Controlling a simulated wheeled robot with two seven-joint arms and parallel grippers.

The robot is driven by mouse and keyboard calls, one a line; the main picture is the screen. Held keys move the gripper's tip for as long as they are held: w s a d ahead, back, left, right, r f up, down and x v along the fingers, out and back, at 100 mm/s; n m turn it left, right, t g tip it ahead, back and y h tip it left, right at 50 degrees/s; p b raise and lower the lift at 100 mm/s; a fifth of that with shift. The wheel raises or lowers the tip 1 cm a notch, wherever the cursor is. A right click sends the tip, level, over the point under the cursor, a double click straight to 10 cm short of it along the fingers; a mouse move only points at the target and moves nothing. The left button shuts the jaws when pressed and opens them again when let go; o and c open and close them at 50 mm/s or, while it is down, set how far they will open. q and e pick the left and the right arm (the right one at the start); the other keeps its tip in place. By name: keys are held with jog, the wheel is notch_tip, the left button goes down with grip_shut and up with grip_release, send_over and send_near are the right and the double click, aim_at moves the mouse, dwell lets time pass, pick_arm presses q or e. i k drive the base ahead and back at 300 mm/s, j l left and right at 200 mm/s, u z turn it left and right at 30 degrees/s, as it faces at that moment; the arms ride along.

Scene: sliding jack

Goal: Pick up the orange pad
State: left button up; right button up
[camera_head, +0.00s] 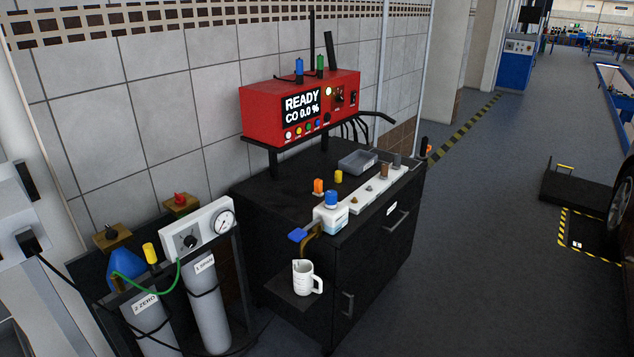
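No thing that is clearly an orange pad shows in the head view. A small orange object (318,186) stands on the top of the black cabinet (378,233), left of a small yellow object (338,176). Another small orange and black object (425,147) shows beyond the cabinet's far right corner, too small to make out. Neither of my grippers is clearly in view.
A red analyser (259,112) stands over the cabinet's back. A blue-capped bottle (330,216) and a white jug (304,278) are at its front left. Gas cylinders (207,300) stand left. Floor (480,230) is clear towards a black platform (575,189) and wheel (621,200).

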aim_at(318, 184)
jog(key=i+l+u, duration=0.1)
jog(key=i+l, duration=0.25)
jog(key=i+l+u, duration=0.1)
jog(key=i+l, duration=0.25)
jog(key=i+l+u, duration=0.15)
jog(key=i+l, duration=0.2)
jog(key=l, duration=0.2)
jog(key=i+l+u, duration=0.1)
jog(key=i+l, duration=0.2)
jog(key=l, duration=0.2)
jog(key=i+l+u, duration=0.1)
jog(key=i+l, duration=0.2)
jog(key=l, duration=0.2)
jog(key=i+l+u, duration=0.1)
jog(key=i+l, duration=0.15)
jog(key=l, duration=0.3)
jog(key=i+l+u, duration=0.1)
jog(key=i+l, duration=0.2)
jog(key=l, duration=0.25)
jog(key=i+l+u, duration=0.1)
jog(key=l, duration=0.45)
jog(key=i, duration=0.1)
